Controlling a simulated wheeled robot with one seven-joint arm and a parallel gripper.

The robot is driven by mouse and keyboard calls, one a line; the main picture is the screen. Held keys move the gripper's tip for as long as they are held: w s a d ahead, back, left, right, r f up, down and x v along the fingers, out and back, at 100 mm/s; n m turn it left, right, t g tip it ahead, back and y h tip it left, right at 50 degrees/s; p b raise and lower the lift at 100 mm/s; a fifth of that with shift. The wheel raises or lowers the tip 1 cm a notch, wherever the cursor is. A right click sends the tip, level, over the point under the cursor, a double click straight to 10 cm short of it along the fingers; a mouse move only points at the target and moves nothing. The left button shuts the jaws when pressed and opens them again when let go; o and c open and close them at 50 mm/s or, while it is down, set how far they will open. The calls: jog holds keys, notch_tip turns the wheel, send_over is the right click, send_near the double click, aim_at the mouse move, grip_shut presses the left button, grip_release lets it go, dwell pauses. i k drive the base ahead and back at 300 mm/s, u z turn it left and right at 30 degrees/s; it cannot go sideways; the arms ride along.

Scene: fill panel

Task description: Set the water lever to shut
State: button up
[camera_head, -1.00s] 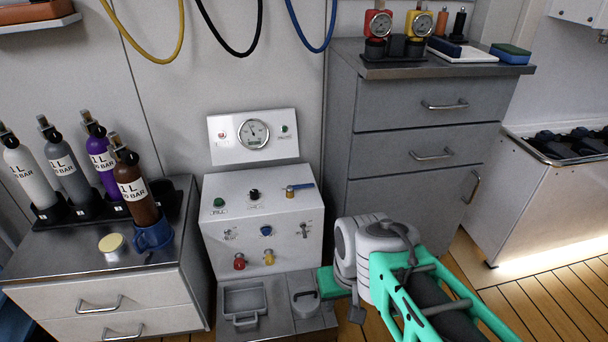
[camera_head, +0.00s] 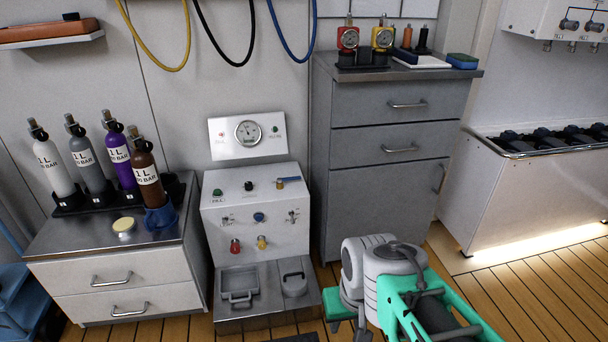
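The white fill panel (camera_head: 256,235) stands low between the drawer units in the head view. A lever with a blue handle (camera_head: 289,180) on a brass fitting sits at the upper right of its sloped face, the handle lying roughly sideways to the right. Two small metal levers, a left one (camera_head: 227,221) and a right one (camera_head: 293,217), sit lower on the face with labels too small to read. I cannot tell from the labels which is the water lever. My arm shows at the lower right, apart from the panel; my gripper's fingers are not visible.
A grey drawer cabinet (camera_head: 389,160) stands right of the panel. A low cabinet (camera_head: 120,280) on the left carries several bottles and a blue mug (camera_head: 160,216). Coloured hoses hang above. A stove unit (camera_head: 530,190) is at the far right. Wooden floor is clear at right.

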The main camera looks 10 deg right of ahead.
aim_at(279, 180)
jog(key=i, duration=1.05)
jog(key=u, duration=0.45)
